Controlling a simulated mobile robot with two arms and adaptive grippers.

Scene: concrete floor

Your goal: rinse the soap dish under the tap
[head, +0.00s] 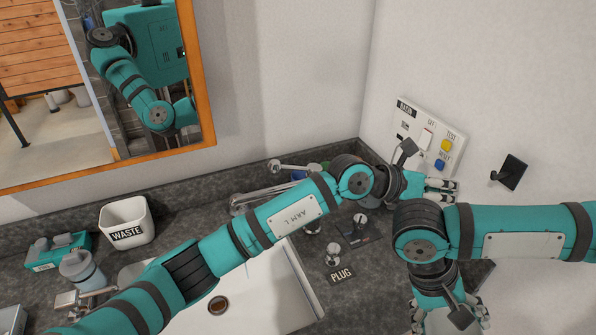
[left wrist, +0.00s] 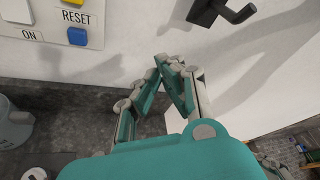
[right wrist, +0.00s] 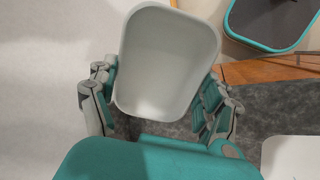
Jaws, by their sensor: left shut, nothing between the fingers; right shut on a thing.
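The soap dish (right wrist: 168,60) is a pale, rounded rectangular tray. My right gripper (right wrist: 156,88) is shut on it, fingers at both sides. In the head view a pale part of the dish (head: 438,322) shows at the bottom edge, right of the basin (head: 255,300). The chrome tap (head: 262,196) stands behind the basin, partly hidden by my left arm. My left gripper (head: 452,190) is shut and empty beside the wall panel (head: 432,130). Its fingertips (left wrist: 172,62) meet in the left wrist view, below the blue RESET button (left wrist: 77,36).
A black hook (head: 508,172) is on the right wall. A lever plate (head: 358,230) and a PLUG knob (head: 333,253) stand right of the basin. A WASTE bin (head: 125,225), bottle (head: 82,270) and teal box (head: 58,255) stand at left. My left arm crosses above the basin.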

